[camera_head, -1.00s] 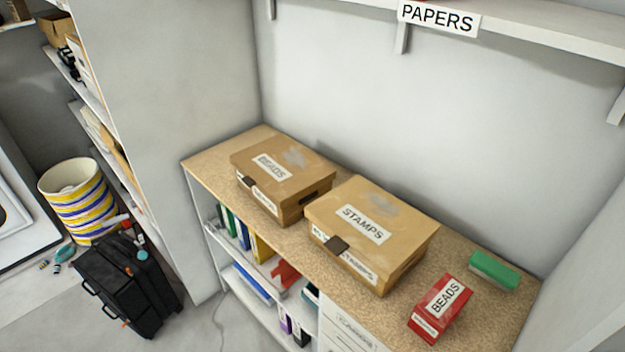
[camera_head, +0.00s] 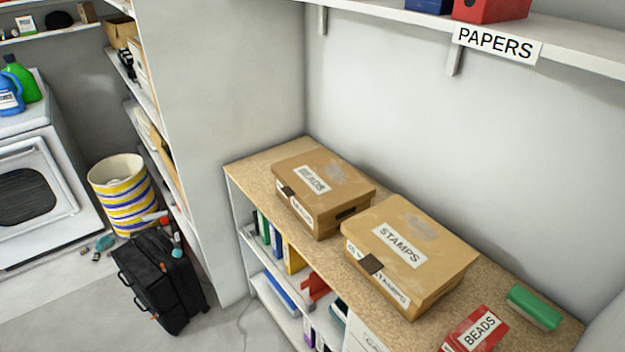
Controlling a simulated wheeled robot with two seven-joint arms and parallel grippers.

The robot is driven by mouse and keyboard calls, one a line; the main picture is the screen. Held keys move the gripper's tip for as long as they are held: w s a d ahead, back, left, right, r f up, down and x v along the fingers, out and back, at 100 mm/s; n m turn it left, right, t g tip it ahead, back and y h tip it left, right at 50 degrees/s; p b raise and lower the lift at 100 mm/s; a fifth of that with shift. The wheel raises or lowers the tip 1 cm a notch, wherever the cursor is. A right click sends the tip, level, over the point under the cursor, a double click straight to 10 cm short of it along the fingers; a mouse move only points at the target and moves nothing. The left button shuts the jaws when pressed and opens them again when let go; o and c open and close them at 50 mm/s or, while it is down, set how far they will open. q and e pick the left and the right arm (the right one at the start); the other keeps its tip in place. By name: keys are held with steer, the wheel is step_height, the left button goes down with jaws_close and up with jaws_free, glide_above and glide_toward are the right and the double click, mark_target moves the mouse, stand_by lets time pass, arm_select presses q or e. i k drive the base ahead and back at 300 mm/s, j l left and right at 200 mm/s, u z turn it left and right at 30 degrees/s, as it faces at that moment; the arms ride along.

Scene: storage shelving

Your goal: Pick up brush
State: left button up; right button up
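I cannot tell for certain which thing is the brush. A green block-shaped item (camera_head: 533,308) lies at the far right end of the speckled shelf top, against the wall. A small teal item (camera_head: 104,243) lies on the floor at the left among small scattered bits. Another small teal item (camera_head: 177,251) with a red part is on the black case. None shows enough detail to name. Neither of my grippers is in view.
The shelf top (camera_head: 258,173) carries a BEADS box (camera_head: 324,190), a STAMPS box (camera_head: 410,250) and a red BEADS box (camera_head: 478,330). A black case (camera_head: 160,285) and striped basket (camera_head: 122,195) stand left, near a white washer (camera_head: 45,175). Open floor lies in front.

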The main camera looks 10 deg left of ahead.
mark_target(535, 310)
steer(key=z, duration=1.3)
